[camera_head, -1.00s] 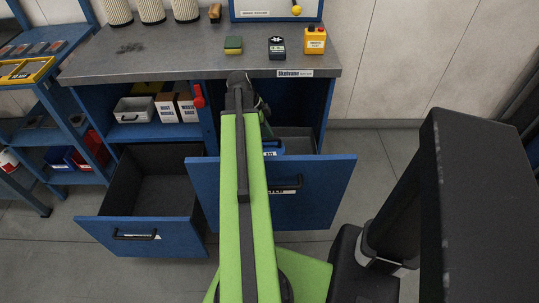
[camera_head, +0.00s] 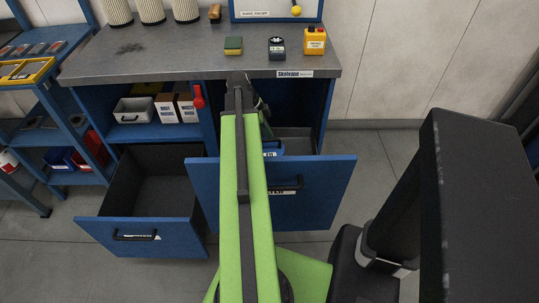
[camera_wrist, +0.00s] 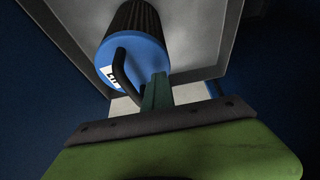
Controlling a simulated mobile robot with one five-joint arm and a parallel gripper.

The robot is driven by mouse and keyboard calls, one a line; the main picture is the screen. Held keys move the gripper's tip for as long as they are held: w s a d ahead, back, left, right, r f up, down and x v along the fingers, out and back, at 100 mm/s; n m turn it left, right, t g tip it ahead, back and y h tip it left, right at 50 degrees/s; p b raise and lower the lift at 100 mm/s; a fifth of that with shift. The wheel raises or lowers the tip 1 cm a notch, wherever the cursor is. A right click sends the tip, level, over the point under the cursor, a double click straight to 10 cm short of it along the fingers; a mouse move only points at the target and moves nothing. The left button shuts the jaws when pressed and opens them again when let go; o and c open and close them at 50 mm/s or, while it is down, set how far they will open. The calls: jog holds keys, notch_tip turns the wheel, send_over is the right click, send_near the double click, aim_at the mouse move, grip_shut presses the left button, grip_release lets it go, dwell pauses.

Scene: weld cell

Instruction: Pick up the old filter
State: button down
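A filter with a dark pleated body, a blue end cap (camera_wrist: 140,62) and a white label lies in a grey-lined space in the wrist view. A black curved handle (camera_wrist: 124,75) stands out from its cap. In the head view, a small blue part with a white label (camera_head: 273,149) shows inside the open right drawer, partly behind my arm. My gripper (camera_wrist: 157,92) shows as dark green fingers beside the handle's lower end, in front of the cap. The fingers overlap in this view, so I cannot tell whether they grip the handle.
The right drawer (camera_head: 325,190) and the empty left drawer (camera_head: 145,233) are pulled out below the grey workbench (camera_head: 190,50). Several pale pleated cylinders (camera_head: 152,10) stand on the bench at the back. A blue shelf rack (camera_head: 60,130) stands at the left.

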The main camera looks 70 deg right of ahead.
jog(key=c, duration=2.1)
grip_release()
jog(key=o, duration=0.7)
jog(key=shift+o, duration=0.2)
jog(key=p+v, duration=1.6)
jog(key=v, duration=0.1)
jog(key=shift+w+d+r, duration=0.15)
jog(key=shift+d+r, duration=0.05)
jog(key=shift+d, duration=0.1)
